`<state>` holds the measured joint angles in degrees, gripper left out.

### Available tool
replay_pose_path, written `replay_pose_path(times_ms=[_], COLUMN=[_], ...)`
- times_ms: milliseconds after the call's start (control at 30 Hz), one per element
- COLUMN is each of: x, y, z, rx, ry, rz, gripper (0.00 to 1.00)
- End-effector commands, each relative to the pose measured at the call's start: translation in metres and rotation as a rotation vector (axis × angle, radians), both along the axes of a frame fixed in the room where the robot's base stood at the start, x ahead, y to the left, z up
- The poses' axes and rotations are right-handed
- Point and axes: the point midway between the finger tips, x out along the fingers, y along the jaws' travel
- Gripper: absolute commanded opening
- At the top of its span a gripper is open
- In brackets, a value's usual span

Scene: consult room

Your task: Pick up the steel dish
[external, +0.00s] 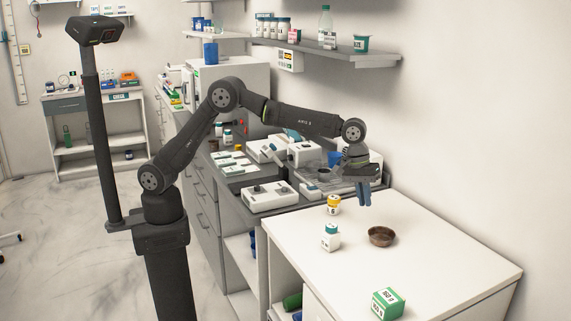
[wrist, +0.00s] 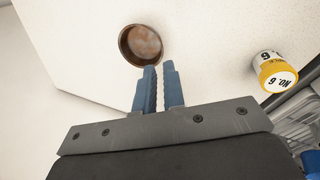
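The steel dish (external: 382,236) is a small, round, shallow bowl with a brownish inside. It rests on the white table top (external: 440,258), toward the wall side. It also shows in the wrist view (wrist: 141,45), just beyond the fingertips and a little left of them. My gripper (external: 364,200) points down above the table, to the upper left of the dish and apart from it. In the wrist view its two blue fingers (wrist: 160,68) have a narrow gap between them with nothing held.
A yellow-capped bottle (external: 333,205) numbered 6 stands near my gripper. A white bottle with a green cap (external: 330,237) stands left of the dish. A green and white box (external: 387,304) sits at the front edge. A grey shelf (external: 330,50) hangs above. The table's right side is clear.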

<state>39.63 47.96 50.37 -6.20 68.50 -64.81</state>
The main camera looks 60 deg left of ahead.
Motion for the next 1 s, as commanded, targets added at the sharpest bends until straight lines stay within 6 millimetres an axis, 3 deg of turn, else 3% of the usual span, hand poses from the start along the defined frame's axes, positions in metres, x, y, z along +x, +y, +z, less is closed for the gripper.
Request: replay_pose_path(times_ms=[200, 567, 800, 1000], x=[0.005, 0.010, 0.016, 0.017], y=[-0.009, -0.014, -0.022, -0.023], z=[-0.041, -0.065, -0.099, -0.103], rx=[0.001, 0.000, 0.000, -0.002], ry=[0.002, 0.000, 0.000, -0.001], rz=[0.000, 0.000, -0.001, -0.001], gripper=[0.09, 0.09, 0.09, 0.09])
